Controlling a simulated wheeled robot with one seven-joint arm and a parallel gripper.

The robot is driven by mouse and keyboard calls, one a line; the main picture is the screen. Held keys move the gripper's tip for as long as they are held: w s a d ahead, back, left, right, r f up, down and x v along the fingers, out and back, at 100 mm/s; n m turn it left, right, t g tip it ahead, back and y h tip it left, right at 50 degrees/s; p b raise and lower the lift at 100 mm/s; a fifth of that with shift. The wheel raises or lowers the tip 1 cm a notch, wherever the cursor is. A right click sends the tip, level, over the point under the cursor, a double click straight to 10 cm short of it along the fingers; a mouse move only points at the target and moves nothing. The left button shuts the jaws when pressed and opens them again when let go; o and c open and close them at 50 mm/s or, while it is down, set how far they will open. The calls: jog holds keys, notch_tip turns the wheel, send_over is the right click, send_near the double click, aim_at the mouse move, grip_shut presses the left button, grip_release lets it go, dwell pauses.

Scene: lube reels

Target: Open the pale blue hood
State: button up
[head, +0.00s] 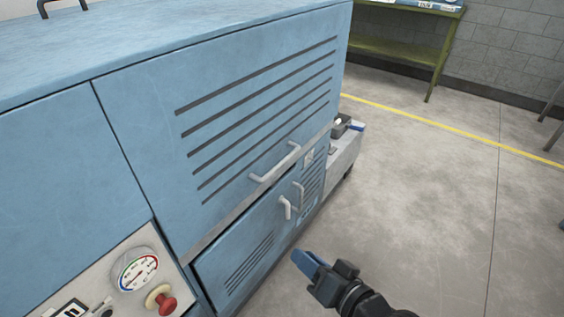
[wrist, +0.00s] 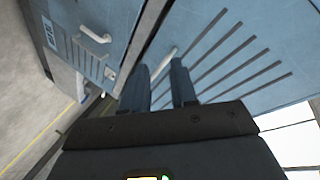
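The pale blue hood (head: 150,150) is the large slotted upper panel of the machine in the head view, and it is closed. Its grey bar handle (head: 275,163) runs along its lower edge. My gripper (head: 308,262) is in front of and below the handle, apart from it. In the wrist view the hood (wrist: 225,45) fills the right side. The two fingers of my gripper (wrist: 164,78) stand apart with nothing held. A pale bar that looks like the hood handle (wrist: 166,60) shows beyond the gap between them, partly hidden by the fingers.
Below the hood is a slotted lower door (head: 240,262) with smaller handles (head: 286,208). A gauge (head: 138,272) and red knob (head: 161,300) sit on a panel at lower left. A green table (head: 400,50) stands at the back. Floor (head: 430,190) to the right is clear.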

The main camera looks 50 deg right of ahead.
jog(key=w+d+m+h, duration=0.1)
jog(key=w+d+m, duration=0.4)
jog(key=w+d, duration=0.4)
jog(key=m, duration=0.4)
send_near(283, 161)
jog(key=w+d+f, duration=0.1)
jog(key=w+f, duration=0.1)
jog(key=w, duration=0.1)
jog(key=shift+t+h, duration=0.3)
jog(key=x, duration=0.7)
grip_shut()
